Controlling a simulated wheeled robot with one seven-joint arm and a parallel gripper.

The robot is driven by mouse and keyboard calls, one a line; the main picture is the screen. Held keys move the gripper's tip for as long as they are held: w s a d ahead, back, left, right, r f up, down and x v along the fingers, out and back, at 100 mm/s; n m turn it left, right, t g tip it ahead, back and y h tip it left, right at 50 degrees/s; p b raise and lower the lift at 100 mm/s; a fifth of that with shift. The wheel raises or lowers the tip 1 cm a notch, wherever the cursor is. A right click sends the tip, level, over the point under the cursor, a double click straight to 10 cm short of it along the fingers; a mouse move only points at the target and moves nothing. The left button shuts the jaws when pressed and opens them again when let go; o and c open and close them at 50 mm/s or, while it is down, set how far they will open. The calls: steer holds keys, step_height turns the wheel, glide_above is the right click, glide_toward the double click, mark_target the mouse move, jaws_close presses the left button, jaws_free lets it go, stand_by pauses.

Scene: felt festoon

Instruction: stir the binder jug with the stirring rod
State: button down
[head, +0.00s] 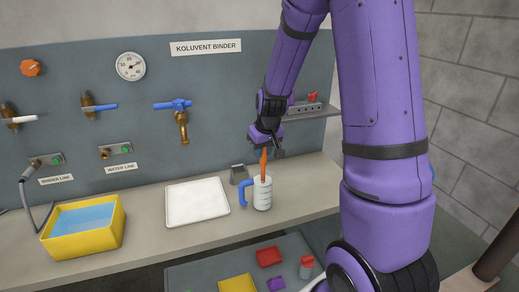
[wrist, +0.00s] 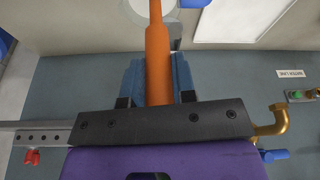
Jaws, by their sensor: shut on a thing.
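The stirring rod (head: 263,163) is orange and stands upright in the binder jug (head: 263,195), its lower end hidden inside. The jug is pale with dark bands and a blue handle on its left, and it stands on the bench. My gripper (head: 266,148) is above the jug, shut on the upper part of the rod. In the wrist view the rod (wrist: 158,55) runs between the blue fingers (wrist: 158,85) toward the round jug mouth (wrist: 150,12) at the top edge. The jug's contents cannot be seen.
A white tray (head: 197,202) lies left of the jug, and a small grey block (head: 239,174) stands close behind it. A yellow tub of blue liquid (head: 84,228) is further left. A brass tap (head: 182,128) and a wall shelf (head: 310,111) are behind. Coloured items lie on a lower surface in front.

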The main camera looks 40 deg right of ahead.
steer(key=shift+w+d, duration=0.3)
steer(key=shift+w, duration=0.2)
stand_by(0.4)
step_height(320, 180, up, 17)
steer(key=shift+f, duration=0.15)
stand_by(2.0)
stand_by(1.4)
